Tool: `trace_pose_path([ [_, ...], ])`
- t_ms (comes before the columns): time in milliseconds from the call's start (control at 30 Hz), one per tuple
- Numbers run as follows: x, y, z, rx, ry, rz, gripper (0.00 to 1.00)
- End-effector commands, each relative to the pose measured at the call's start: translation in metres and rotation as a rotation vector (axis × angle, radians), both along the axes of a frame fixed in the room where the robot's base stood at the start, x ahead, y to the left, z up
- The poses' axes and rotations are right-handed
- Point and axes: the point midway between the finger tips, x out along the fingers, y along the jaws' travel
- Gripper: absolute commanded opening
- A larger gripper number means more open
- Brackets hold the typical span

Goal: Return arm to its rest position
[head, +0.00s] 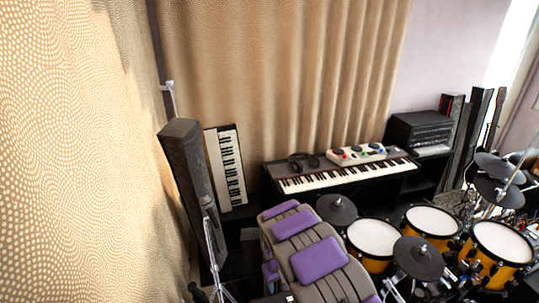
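My gripper does not show in the head view. A grey ribbed shape with purple pads rises from the bottom centre of the picture. I cannot tell whether it is part of my own body. No hand or fingertips can be made out on it.
A keyboard (345,174) with headphones (303,160) and a small button box (357,154) stands before the curtain (285,70). A tall dark speaker (186,175) and an upright keyboard (227,168) are at left. A drum kit (433,220) crowds the right. Little floor shows.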

Motion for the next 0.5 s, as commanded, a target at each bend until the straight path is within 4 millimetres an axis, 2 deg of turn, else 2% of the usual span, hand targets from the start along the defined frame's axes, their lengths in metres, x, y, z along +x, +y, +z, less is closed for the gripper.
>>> trace_pose_path([
  [33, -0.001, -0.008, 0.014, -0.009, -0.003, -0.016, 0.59],
  [100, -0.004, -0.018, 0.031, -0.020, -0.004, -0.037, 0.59],
  [500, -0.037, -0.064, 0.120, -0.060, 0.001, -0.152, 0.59],
])
